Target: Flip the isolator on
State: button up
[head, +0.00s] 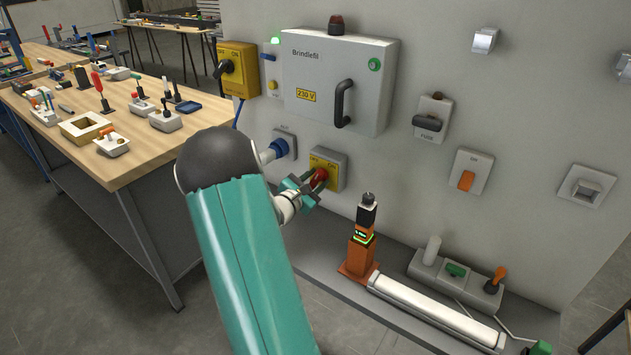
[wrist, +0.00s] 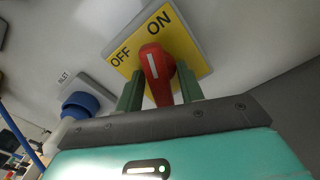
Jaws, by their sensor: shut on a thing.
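The isolator is a small grey box with a yellow plate (wrist: 183,38) marked OFF at left and ON at right, with a red rotary handle (wrist: 153,65). In the head view the isolator (head: 336,162) is low on the grey panel, partly hidden by my gripper (head: 309,185). In the wrist view my gripper (wrist: 160,90) has its green fingers on either side of the red handle, shut on it. The handle's white line points up in the picture, between the OFF and ON words; I cannot tell its exact setting.
A blue inlet plug (head: 274,150) is just left of the isolator. Above are a grey cabinet (head: 305,65) with a black handle and another yellow switch (head: 238,72) with a black knob. An orange and black device (head: 363,235) stands on the ledge at right. A workbench (head: 130,170) is at left.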

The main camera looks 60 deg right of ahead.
jog(key=shift+w+m, duration=0.1)
jog(key=shift+m, duration=1.9)
jog(key=o, duration=0.6)
jog(key=w+a, duration=0.2)
jog(key=a, duration=1.1)
jog(key=shift+a, duration=0.35)
